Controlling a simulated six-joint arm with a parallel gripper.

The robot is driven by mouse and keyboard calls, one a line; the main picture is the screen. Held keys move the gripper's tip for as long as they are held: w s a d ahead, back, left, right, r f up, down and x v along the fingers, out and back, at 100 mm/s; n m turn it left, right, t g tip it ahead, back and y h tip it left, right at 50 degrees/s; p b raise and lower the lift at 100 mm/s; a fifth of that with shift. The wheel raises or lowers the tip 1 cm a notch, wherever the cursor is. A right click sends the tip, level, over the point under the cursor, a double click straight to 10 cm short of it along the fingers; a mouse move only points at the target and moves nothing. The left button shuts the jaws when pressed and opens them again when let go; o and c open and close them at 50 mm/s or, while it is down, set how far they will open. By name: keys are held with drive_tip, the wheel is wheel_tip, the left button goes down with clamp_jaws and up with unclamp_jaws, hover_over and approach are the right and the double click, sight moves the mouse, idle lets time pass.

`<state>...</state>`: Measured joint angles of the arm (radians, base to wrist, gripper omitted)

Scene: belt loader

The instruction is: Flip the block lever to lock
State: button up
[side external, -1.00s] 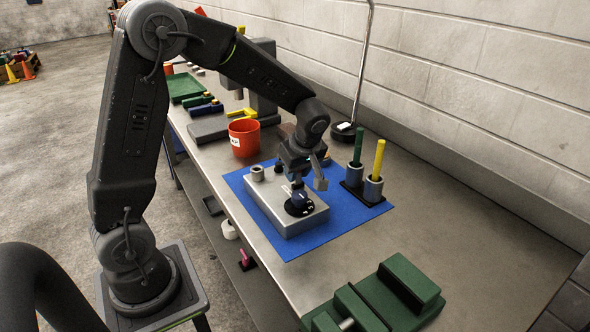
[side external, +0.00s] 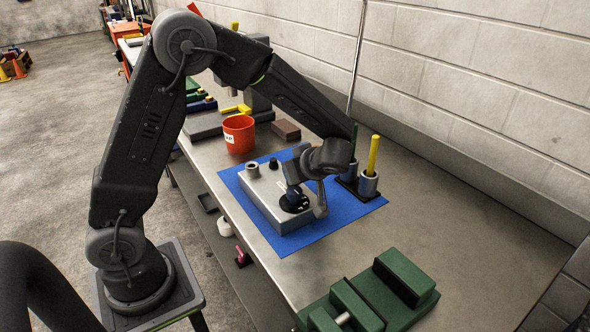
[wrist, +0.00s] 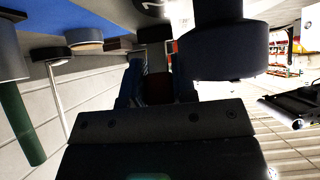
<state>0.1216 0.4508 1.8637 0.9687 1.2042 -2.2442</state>
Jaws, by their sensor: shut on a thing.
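A grey metal block (side external: 262,203) lies on a blue mat (side external: 312,238) on the bench. Near its right end is a round black dial (side external: 293,207) with white marks, and a dark blue lever part (side external: 294,192) stands on it. My gripper (side external: 306,196) is tilted over this end, one grey finger hanging at the block's right side. It is shut on the blue lever part, as far as the side view shows; the contact is partly hidden. In the wrist view my gripper body and a large dark cylinder hide the lever. The lever's exact setting is unclear.
An orange-red cup (side external: 239,136) and a brown block (side external: 286,130) stand behind the mat. A yellow rod (side external: 373,156) stands in a grey holder close to my wrist, beside a green rod (wrist: 22,125). A green vise (side external: 368,297) is at the near end.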

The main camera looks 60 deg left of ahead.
idle(0.3)
drive_tip(key=o, duration=0.9)
drive_tip(key=v, duration=1.3)
drive_tip(key=shift+d+r, duration=0.25)
drive_tip(key=shift+d, duration=0.05)
drive_tip(key=s+r+m+t+h, duration=0.1)
drive_tip(key=s+m+t+h, duration=0.1)
drive_tip(key=s+m, duration=0.4)
drive_tip(key=s+r+m+t+h, duration=0.1)
drive_tip(key=s+r+m+h, duration=0.1)
drive_tip(key=s+m+h, duration=0.2)
drive_tip(key=s+r+m+t+h, duration=0.1)
drive_tip(key=s+m+h, duration=0.3)
drive_tip(key=s+m, duration=0.4)
drive_tip(key=shift+s+r+t, duration=0.15)
drive_tip(key=shift+t, duration=0.65)
